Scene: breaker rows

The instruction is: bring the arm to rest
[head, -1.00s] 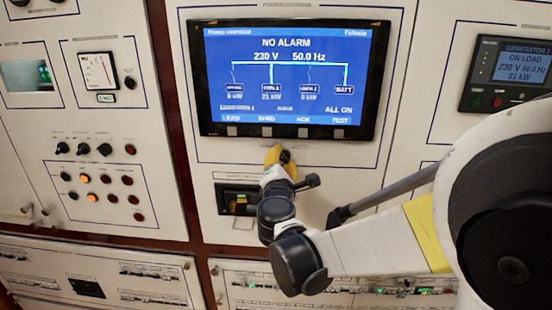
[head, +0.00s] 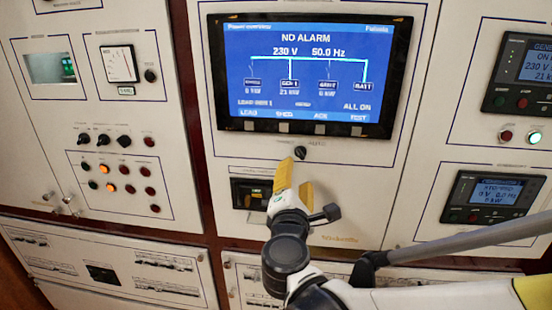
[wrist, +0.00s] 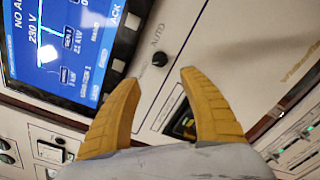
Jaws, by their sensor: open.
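My gripper (head: 294,180) has yellow fingers and is in front of the middle panel, just below the display. In the wrist view my gripper (wrist: 160,80) shows its two fingers spread well apart with nothing between them. A small black knob (wrist: 160,59) marked AUTO lies beyond the gap between the fingertips. It also shows in the head view (head: 300,152), a little above the fingers, and it looks clear of them.
The display (head: 308,75) reads NO ALARM, 230 V and 50.0 Hz. A dark recessed unit (head: 250,193) sits left of my gripper. Breaker rows (head: 165,262) run below. Generator controllers (head: 495,197) are at right, switches and lamps (head: 118,165) at left.

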